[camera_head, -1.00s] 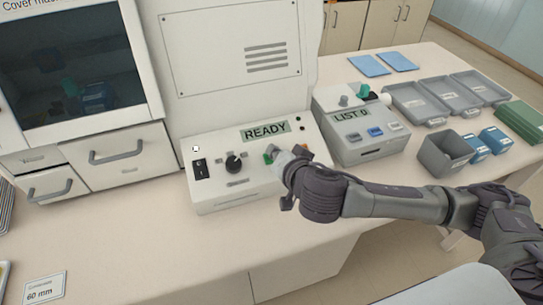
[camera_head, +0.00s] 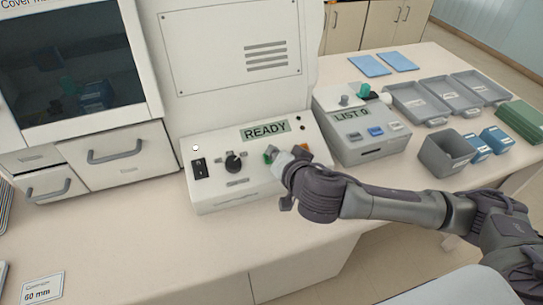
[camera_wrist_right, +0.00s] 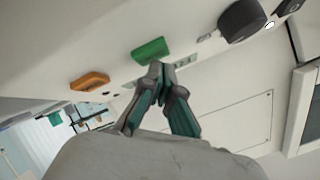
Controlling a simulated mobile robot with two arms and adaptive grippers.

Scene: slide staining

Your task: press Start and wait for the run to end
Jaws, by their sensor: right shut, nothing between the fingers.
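The white control box (camera_head: 225,190) has a display (camera_head: 265,131) that reads READY. A green button (camera_head: 269,156) on its sloped face shows beside my right gripper (camera_head: 279,161), which partly covers that area. In the right wrist view the green button (camera_wrist_right: 150,50) is just beyond the closed fingertips (camera_wrist_right: 158,68). I cannot tell whether they touch it. The right gripper is shut and empty. An orange button (camera_wrist_right: 90,81) lies to the left in that view. My left gripper is not in view.
The box also carries a black knob (camera_head: 233,161) and a black rocker switch (camera_head: 199,168). A second device (camera_head: 352,125) reading LIST 0 stands to the right.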

